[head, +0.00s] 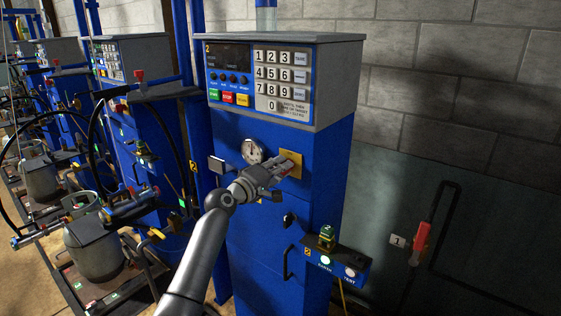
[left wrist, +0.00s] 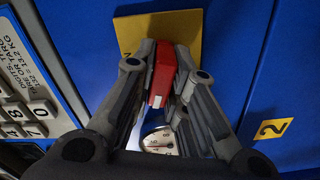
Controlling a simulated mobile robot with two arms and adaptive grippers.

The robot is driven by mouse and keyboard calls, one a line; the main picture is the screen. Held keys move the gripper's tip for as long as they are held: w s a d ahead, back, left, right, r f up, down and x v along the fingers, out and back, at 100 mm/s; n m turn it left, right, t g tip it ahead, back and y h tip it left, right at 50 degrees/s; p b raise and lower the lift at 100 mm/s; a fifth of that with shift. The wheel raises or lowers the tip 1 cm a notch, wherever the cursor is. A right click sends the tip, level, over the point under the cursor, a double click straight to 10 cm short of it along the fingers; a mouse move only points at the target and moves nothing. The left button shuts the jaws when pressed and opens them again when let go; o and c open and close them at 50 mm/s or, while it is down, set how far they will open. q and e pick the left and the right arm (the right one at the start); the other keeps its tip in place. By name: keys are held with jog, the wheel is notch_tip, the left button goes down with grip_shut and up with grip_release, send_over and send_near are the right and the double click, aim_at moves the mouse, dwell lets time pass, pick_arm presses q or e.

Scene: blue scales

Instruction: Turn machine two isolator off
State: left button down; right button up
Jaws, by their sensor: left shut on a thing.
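Machine two is the blue cabinet (head: 270,225) with a grey keypad head, marked 2 on its display. Its isolator has a yellow plate (head: 293,157) on the cabinet front, right of the round gauge (head: 253,150). My left gripper (head: 284,168) is at this plate, its fingers hiding most of the handle in the head view. In the left wrist view the red isolator handle (left wrist: 162,72) stands out from the yellow plate (left wrist: 190,28). The fingers of my left gripper (left wrist: 162,80) are shut on it from both sides. My right gripper is not in view.
A small blue box (head: 338,265) with lit buttons juts out below right. A red lever (head: 420,243) by a tag marked 1 is on the wall at right. Similar blue machines (head: 140,120) with hoses and gas cylinders (head: 93,248) stand at left.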

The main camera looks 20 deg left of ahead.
pick_arm(q)
jog(key=shift+f+n+p, duration=0.1)
jog(key=shift+n+p, duration=0.8)
jog(key=shift+n, duration=0.8)
jog(key=c, duration=1.4)
grip_release()
jog(key=shift+a, duration=0.1)
jog(key=shift+c, duration=0.2)
jog(key=shift+s, duration=0.1)
jog(key=v, duration=1.1)
jog(key=shift+s+a, duration=0.15)
jog(key=shift+s, duration=0.25)
